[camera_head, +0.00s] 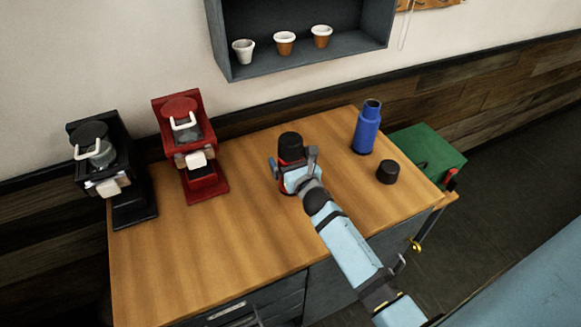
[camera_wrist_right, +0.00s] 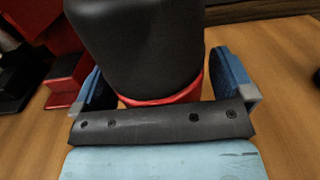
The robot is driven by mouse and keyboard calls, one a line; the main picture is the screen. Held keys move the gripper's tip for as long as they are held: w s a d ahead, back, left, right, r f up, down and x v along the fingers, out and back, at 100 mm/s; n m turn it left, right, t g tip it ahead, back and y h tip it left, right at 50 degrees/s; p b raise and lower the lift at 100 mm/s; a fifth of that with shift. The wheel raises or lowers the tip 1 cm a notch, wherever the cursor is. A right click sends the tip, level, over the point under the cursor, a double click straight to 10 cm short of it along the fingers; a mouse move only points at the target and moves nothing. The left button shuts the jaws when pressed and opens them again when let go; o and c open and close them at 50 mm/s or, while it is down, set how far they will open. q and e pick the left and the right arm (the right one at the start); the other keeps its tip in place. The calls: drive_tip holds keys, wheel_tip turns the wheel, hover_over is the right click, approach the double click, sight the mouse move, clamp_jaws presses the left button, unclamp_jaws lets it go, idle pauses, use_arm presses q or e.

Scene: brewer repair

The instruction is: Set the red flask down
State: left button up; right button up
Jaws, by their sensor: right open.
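The red flask (camera_head: 290,155) with a black cap stands upright on the wooden table (camera_head: 240,232), near its middle. Its black cap (camera_wrist_right: 137,45) and a strip of red body (camera_wrist_right: 165,97) also show in the right wrist view. My right gripper (camera_head: 294,166) is at the flask, with one finger on each side of it. In the right wrist view its blue fingers (camera_wrist_right: 160,80) are open around the flask, with a visible gap at the right finger. The flask's lower part is partly hidden by the gripper. My left gripper is not in view.
A blue flask (camera_head: 367,130) without a cap stands to the right, with a black cap (camera_head: 387,172) lying near it. Red (camera_head: 190,150) and black (camera_head: 106,172) brewers stand at the left. A green box (camera_head: 425,150) is beyond the table's right end. The table's front left is clear.

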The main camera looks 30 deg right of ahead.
drive_tip(key=c, duration=1.2)
drive_tip(key=shift+r, duration=0.1)
